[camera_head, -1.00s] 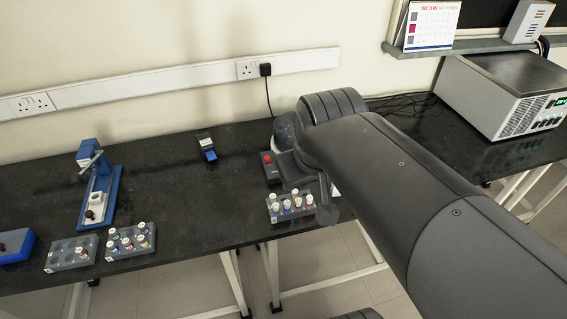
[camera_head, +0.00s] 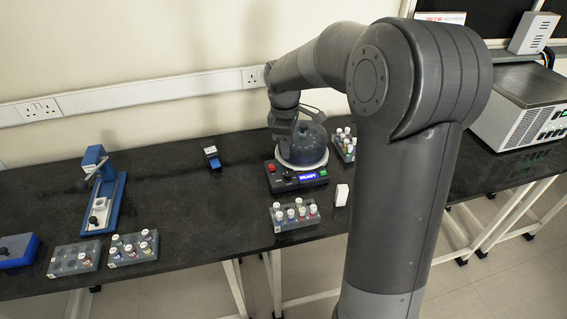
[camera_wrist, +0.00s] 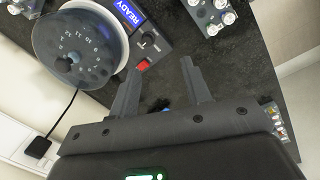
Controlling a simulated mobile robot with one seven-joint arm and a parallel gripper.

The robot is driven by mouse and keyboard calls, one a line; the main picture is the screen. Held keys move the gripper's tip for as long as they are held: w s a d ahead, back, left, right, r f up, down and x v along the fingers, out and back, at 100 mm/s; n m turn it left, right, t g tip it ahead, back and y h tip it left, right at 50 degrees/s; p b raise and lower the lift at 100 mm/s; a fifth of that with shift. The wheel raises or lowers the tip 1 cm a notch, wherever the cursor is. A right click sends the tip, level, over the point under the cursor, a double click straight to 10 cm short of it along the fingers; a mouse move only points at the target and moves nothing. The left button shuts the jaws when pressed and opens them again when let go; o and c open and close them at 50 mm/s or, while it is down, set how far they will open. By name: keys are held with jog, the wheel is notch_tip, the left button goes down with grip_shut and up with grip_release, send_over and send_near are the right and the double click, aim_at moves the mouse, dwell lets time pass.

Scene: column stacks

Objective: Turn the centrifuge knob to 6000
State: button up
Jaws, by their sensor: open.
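The centrifuge (camera_head: 311,140) stands on the dark bench, with a translucent dark dome and a front panel. Its blue display reads READY (camera_head: 308,177). A small black knob (camera_wrist: 149,40) with white marks around it sits on the panel between the display and the red button (camera_wrist: 143,64) in the wrist view. The knob's exact setting is too small to read. My gripper (camera_wrist: 160,66) is open and empty. In the wrist view its fingertips lie near the red button, apart from the knob. In the head view it hangs at the dome's left side, partly hidden by my arm.
A tube rack (camera_head: 297,217) and a white block (camera_head: 341,195) stand in front of the centrifuge. Another rack (camera_head: 346,145) is at its right. A blue and black device (camera_head: 211,156) lies to the left. The bench left of the centrifuge is mostly clear.

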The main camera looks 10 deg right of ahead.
aim_at(288, 174)
jog(key=w+f, duration=0.1)
jog(key=f, duration=0.4)
jog(key=w+d+f+n, duration=0.1)
jog(key=w+f, duration=0.1)
jog(key=f, duration=0.4)
jog(key=w+f+n+y, duration=0.1)
jog(key=w+f, duration=0.1)
jog(key=f, duration=0.3)
jog(key=shift+d+f+g, duration=0.15)
jog(key=shift+d+g, duration=0.15)
jog(key=shift+g, duration=0.1)
grip_shut()
